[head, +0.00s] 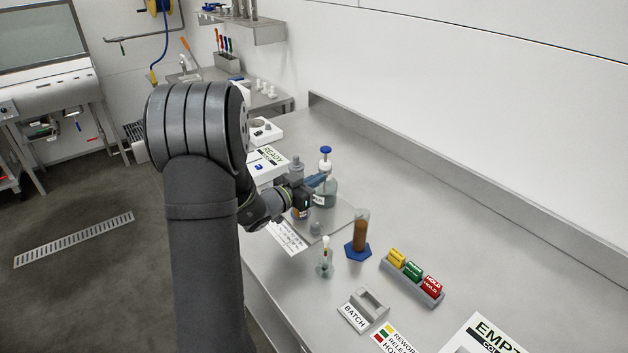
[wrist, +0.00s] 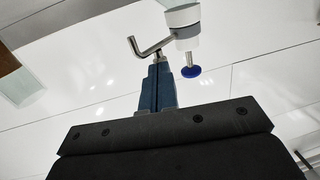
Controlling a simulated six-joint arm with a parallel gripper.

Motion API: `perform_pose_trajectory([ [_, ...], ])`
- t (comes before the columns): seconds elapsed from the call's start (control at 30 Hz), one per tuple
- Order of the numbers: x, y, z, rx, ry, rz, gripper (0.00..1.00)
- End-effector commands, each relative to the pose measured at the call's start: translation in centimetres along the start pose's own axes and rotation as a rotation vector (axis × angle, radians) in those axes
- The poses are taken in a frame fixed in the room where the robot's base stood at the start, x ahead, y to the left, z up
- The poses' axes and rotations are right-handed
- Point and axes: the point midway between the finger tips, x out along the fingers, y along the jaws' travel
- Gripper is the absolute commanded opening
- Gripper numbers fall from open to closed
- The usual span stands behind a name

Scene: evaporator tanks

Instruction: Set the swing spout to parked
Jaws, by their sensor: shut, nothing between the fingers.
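The swing spout (wrist: 150,48) is a thin bent metal tube in the wrist view. It runs left from a white collar (wrist: 186,36) and ends in a hooked tip. A blue knob (wrist: 190,72) on a short rod shows beside the collar. My gripper (head: 322,180) is at the bottle's upper left. Its blue fingers (wrist: 158,72) are shut and empty, with tips close to the spout; I cannot tell whether they touch.
An amber cylinder on a blue base (head: 360,236) and a small glass flask (head: 324,262) stand nearby. A block of coloured tags (head: 412,275) and a BATCH holder (head: 362,310) are nearer the front. The bench is clear to the right, along the wall.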

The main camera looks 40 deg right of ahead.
Motion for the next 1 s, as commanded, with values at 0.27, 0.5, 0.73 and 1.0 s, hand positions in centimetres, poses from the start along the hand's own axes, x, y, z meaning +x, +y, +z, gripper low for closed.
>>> perform_pose_trajectory([
  [0.27,0.5,1.1,0.0,-0.006,-0.001,-0.104,0.00],
  [0.5,1.4,2.3,-0.1,-0.015,-0.001,-0.258,0.00],
  [0.73,2.4,3.2,-0.1,-0.022,-0.001,-0.400,0.00],
  [1.0,3.4,3.8,-0.2,-0.021,0.000,-0.421,0.00],
])
